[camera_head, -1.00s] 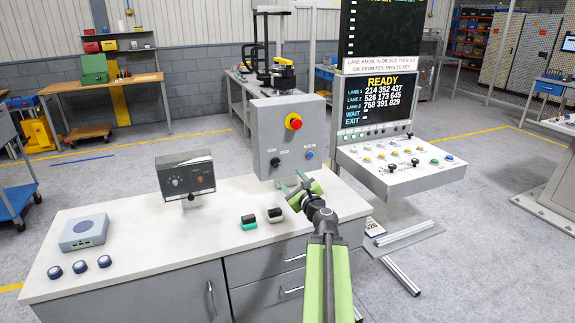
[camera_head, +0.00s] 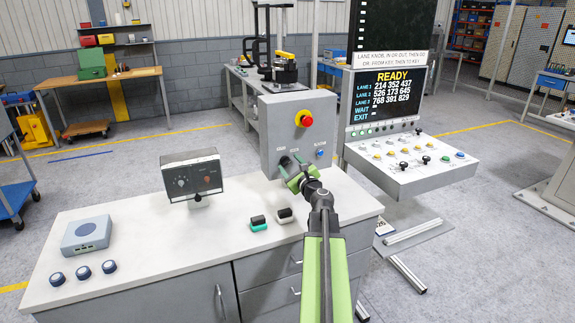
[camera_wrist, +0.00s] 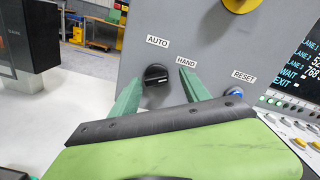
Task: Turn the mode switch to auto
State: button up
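The mode switch is a black knob on the grey control box, with labels AUTO at its upper left and HAND at its upper right in the wrist view (camera_wrist: 156,74). Its grip bar looks near level, rising slightly to the right; I cannot tell which label it points to. My gripper (camera_head: 294,170) is at the lower front of the box. In the wrist view its green fingers (camera_wrist: 160,90) are apart, one left and one right of the knob, with a gap to each. Whether the tips reach the knob's depth is unclear. In the head view the gripper partly hides the switch.
A red emergency button (camera_head: 306,119) on yellow sits above, and a blue RESET button (camera_wrist: 235,93) sits right of my gripper. A grey meter box (camera_head: 192,177) stands to the left. Two small rocker blocks (camera_head: 258,222) lie on the bench. A button console (camera_head: 412,170) stands to the right.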

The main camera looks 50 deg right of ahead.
jog(key=shift+w+a, duration=0.2)
grip_shut()
jog(key=shift+w+d, duration=0.1)
jog(key=shift+d, duration=0.45)
jog(key=shift+a, duration=0.4)
jog(key=shift+a+f+n, duration=0.1)
jog(key=shift+n, duration=0.3)
jog(key=n, duration=0.5)
jog(key=shift+a+f+n, duration=0.1)
jog(key=shift+n, duration=0.2)
jog(key=n, duration=0.5)
jog(key=shift+n, duration=0.3)
jog(key=shift+a, duration=0.1)
